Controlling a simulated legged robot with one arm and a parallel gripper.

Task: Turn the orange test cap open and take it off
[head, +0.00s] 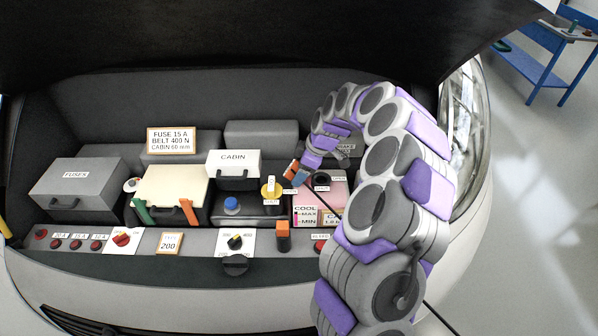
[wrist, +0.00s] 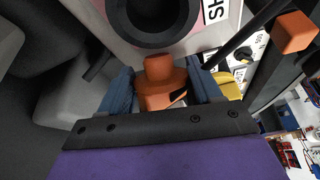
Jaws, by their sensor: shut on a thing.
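The orange test cap (wrist: 160,68) sits between the blue fingers of my gripper (wrist: 162,88) in the wrist view, with its round stub towards the tank. It also shows as a small orange patch in the head view (head: 291,169). My gripper (head: 298,174) is shut on the cap. A black round neck (head: 321,180) on the pink coolant tank (head: 306,202) lies just right of the gripper. In the wrist view the neck (wrist: 157,38) shows an open dark hole, and the cap looks apart from it.
A yellow cap (head: 271,188) stands close left of the gripper, and a blue cap (head: 231,204) further left. An orange block (head: 283,228) is on the front ledge among several knobs and buttons. A white CABIN box (head: 233,162) stands behind. The dark hood (head: 230,35) hangs above.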

